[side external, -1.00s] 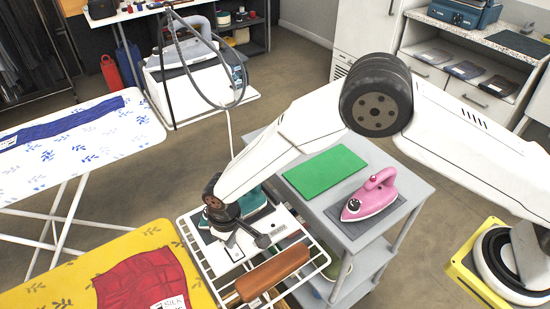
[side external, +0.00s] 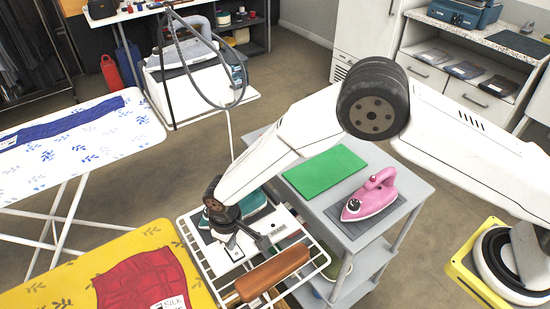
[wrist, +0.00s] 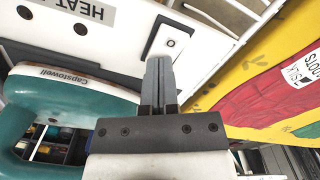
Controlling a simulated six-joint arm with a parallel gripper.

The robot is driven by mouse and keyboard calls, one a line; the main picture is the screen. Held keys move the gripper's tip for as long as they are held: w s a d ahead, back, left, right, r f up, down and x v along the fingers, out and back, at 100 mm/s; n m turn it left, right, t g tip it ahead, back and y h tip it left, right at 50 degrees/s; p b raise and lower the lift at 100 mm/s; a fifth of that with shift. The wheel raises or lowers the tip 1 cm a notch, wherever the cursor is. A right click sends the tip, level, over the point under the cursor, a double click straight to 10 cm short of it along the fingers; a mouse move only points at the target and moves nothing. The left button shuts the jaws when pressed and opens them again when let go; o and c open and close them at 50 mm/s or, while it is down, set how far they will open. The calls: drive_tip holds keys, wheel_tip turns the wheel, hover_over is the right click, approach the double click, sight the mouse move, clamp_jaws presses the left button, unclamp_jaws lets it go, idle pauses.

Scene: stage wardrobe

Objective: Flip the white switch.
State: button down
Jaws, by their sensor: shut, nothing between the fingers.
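The white switch (wrist: 170,42) is a white rocker with a small "O" mark, set in a dark frame on a white panel (wrist: 115,25). It shows in the wrist view just beyond my fingertips. My gripper (wrist: 159,62) is shut and empty, its fingertips overlapping the near edge of the switch in this view; I cannot tell whether they touch it. In the side view my gripper (side external: 232,245) is low over the white panel on the wire rack, and the switch is hard to make out there.
A teal iron (wrist: 75,95) labelled Capstowell sits left of my fingers. A brown wooden roller (side external: 272,274) lies on the wire rack. A yellow ironing board with red cloth (side external: 145,283) is at left. A grey cart holds a green mat (side external: 325,171) and pink iron (side external: 370,195).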

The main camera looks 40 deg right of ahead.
drive_tip(key=shift+r, duration=3.45)
drive_tip(key=shift+d+r, duration=0.15)
drive_tip(key=shift+d, duration=0.05)
drive_tip(key=s+d+r+m, duration=0.1)
drive_tip(key=d+r, duration=0.2)
drive_tip(key=d, duration=0.3)
drive_tip(key=d+r+m+t, duration=0.1)
drive_tip(key=d+r, duration=0.2)
drive_tip(key=d, duration=0.3)
drive_tip(key=s+d+r+m, duration=0.1)
drive_tip(key=d+r, duration=0.2)
drive_tip(key=d, duration=0.3)
drive_tip(key=s+d+r+m+t, duration=0.1)
drive_tip(key=s+d+r+m, duration=0.2)
drive_tip(key=s+d, duration=0.9)
drive_tip(key=shift+d+t, duration=0.3)
drive_tip(key=shift+d, duration=0.25)
drive_tip(key=c, duration=1.3)
unclamp_jaws()
drive_tip(key=shift+w, duration=0.1)
